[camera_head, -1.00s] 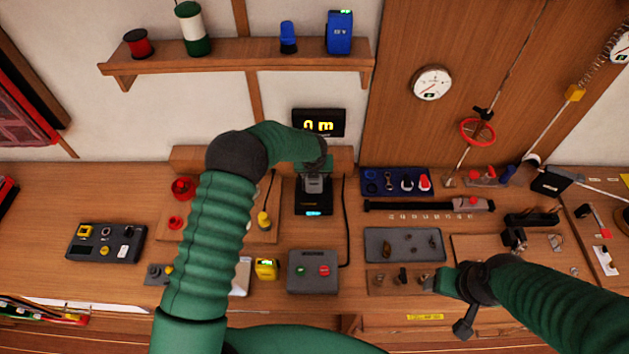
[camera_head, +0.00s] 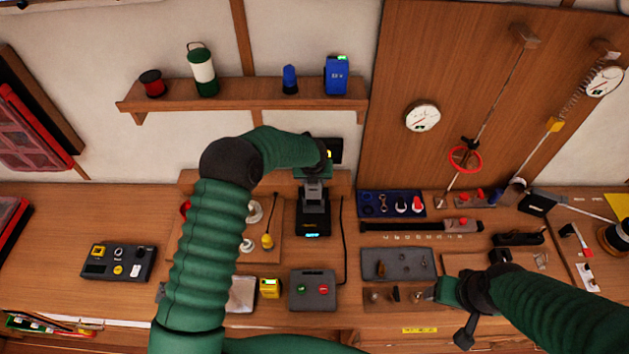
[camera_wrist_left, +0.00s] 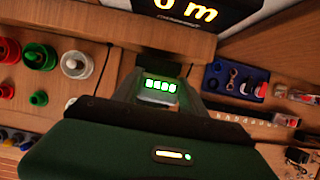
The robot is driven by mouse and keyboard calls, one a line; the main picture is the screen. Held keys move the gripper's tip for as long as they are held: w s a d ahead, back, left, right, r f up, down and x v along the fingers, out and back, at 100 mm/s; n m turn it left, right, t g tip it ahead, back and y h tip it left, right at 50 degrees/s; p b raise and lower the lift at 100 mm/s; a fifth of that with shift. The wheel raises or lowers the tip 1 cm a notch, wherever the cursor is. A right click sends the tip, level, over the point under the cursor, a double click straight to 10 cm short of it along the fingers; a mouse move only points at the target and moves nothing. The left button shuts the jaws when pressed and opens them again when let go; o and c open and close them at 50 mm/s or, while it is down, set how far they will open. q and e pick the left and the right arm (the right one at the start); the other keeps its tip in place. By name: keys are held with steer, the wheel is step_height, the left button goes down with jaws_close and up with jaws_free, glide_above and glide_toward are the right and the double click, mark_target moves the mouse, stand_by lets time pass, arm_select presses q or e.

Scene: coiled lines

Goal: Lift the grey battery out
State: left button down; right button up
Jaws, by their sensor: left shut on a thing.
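The grey battery (camera_head: 314,188) is upright above the black charger (camera_head: 313,222), which has a lit cyan display. My left gripper (camera_head: 315,176) is shut on the battery's upper part from above. I cannot tell whether the battery's lower end is clear of the charger. In the left wrist view the battery (camera_wrist_left: 160,97) shows a row of green lights, just beyond my green gripper body. My right gripper (camera_head: 436,291) is low at the right, by a wooden strip of small parts; its fingers are too small to read.
A grey box with green and red buttons (camera_head: 313,290) and a yellow device (camera_head: 269,288) lie in front of the charger. A black cable (camera_head: 342,235) runs at its right. A display (camera_head: 333,150) is on the wall behind. A blue tray (camera_head: 391,204) lies right.

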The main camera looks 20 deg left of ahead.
arm_select(q)
steer(key=shift+w+r+p, duration=0.15)
steer(key=shift+r+p, duration=0.25)
steer(key=shift+r, duration=0.15)
steer(key=shift+r+p, duration=0.45)
steer(key=shift+r, duration=0.1)
